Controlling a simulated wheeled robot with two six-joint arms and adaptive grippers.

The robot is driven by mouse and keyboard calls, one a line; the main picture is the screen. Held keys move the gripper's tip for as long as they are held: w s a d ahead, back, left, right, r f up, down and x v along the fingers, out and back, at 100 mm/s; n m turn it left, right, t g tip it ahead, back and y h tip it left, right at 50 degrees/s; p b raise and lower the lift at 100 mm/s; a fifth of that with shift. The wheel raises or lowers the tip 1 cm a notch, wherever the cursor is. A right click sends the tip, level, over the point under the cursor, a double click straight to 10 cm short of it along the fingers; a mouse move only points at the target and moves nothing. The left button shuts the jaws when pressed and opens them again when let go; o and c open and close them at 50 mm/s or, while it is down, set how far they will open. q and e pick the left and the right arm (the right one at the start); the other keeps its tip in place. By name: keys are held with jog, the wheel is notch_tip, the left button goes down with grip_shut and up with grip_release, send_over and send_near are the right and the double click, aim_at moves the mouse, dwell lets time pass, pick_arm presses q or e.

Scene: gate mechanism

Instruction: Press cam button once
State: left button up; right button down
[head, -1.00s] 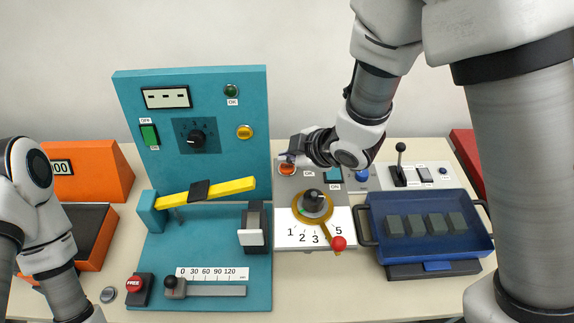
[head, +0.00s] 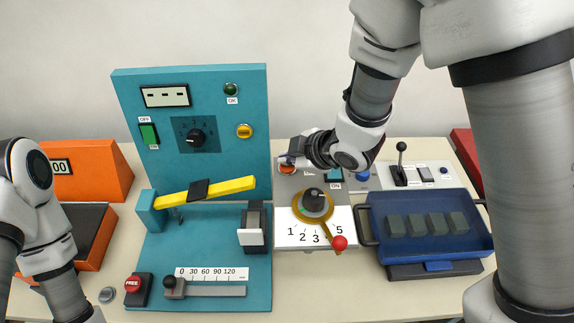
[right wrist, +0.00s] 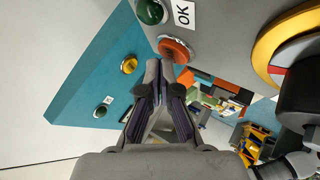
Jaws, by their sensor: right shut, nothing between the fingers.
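My right gripper (head: 284,160) is shut and empty, its fingertips at the orange button (head: 286,169) on the back left of the grey panel. In the right wrist view the closed fingertips (right wrist: 161,68) are right beside the orange button (right wrist: 175,50), overlapping its lower edge; I cannot tell whether they touch. No readable label marks any button as the cam button. A green lamp (right wrist: 150,12) with an OK label is near the orange button. My left arm is at the left edge, but its gripper is out of view.
A yellow-ringed dial (head: 314,205) with a red-knobbed pointer (head: 339,243) stands in front of the orange button. The teal panel (head: 255,150) rises close to its left. A blue button (head: 363,175) and a blue tray (head: 376,225) of grey blocks are to the right.

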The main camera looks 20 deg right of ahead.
aim_at(289, 167)
jog(key=shift+f+b, duration=0.35)
jog(key=shift+f, duration=0.1)
dwell(0.5)
jog(key=shift+r, duration=0.15)
jog(key=shift+r+p, duration=0.75)
jog(key=shift+p, duration=0.05)
notch_tip(289, 167, up, 5)
jog(key=p, duration=0.4)
jog(key=shift+r+p, duration=0.1)
jog(key=shift+p, duration=0.3)
dwell(0.3)
